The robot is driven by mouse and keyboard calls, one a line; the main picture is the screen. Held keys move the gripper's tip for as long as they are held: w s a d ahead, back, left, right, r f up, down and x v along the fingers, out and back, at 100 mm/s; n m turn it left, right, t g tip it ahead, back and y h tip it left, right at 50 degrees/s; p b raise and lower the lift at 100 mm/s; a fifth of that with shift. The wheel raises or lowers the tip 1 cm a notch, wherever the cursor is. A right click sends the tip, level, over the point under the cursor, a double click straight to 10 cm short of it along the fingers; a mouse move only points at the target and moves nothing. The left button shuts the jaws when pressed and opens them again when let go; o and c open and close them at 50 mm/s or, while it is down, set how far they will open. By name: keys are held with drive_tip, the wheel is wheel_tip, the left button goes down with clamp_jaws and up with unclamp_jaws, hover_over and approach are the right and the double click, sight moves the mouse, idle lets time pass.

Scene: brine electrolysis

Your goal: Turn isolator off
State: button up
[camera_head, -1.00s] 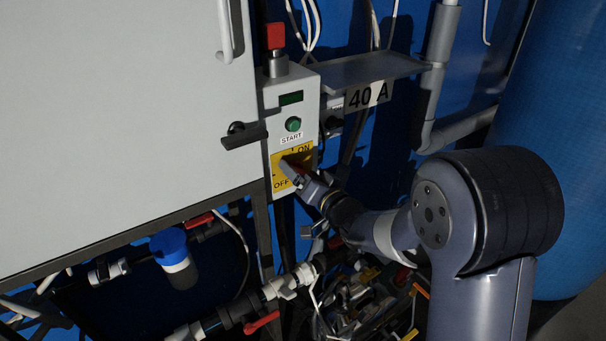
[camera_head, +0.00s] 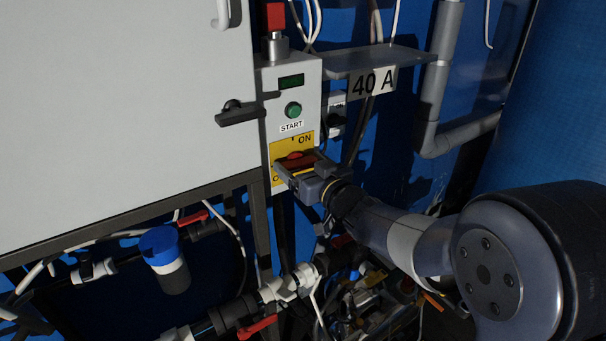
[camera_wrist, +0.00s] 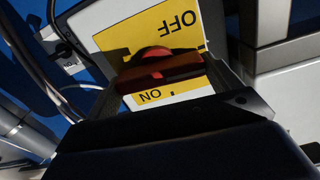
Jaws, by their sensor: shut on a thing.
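The isolator's red rotary handle (camera_head: 293,155) sits on a yellow plate (camera_head: 305,139) on the front of a narrow grey control box. The plate's ON label is at the upper right in the head view; the OFF label at the lower left is mostly covered by my gripper. My gripper (camera_head: 298,168) is at the plate, its jaws shut on the handle. In the wrist view the red handle (camera_wrist: 160,68) lies across between the fingers, nearly level in the picture. The handle's exact pointing is partly hidden.
Above the plate are a green START button (camera_head: 293,109), a small display (camera_head: 291,82) and a red-topped part (camera_head: 274,18). A large grey cabinet (camera_head: 110,95) with a black handle (camera_head: 240,115) stands left. A 40 A sign (camera_head: 372,83) hangs right. Pipes and valves (camera_head: 285,290) crowd below.

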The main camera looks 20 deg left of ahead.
drive_tip(key=shift+n+b, duration=0.35)
drive_tip(key=shift+n, duration=0.25)
drive_tip(key=o, duration=0.8)
drive_tip(key=v, duration=1)
drive_tip(key=shift+s+d+b, duration=0.25)
drive_tip(key=shift+d+b, duration=0.05)
drive_tip(key=shift+b, duration=0.05)
drive_tip(key=x, duration=1.1)
drive_tip(key=shift+s+p, duration=0.1)
drive_tip(key=shift+p, duration=0.3)
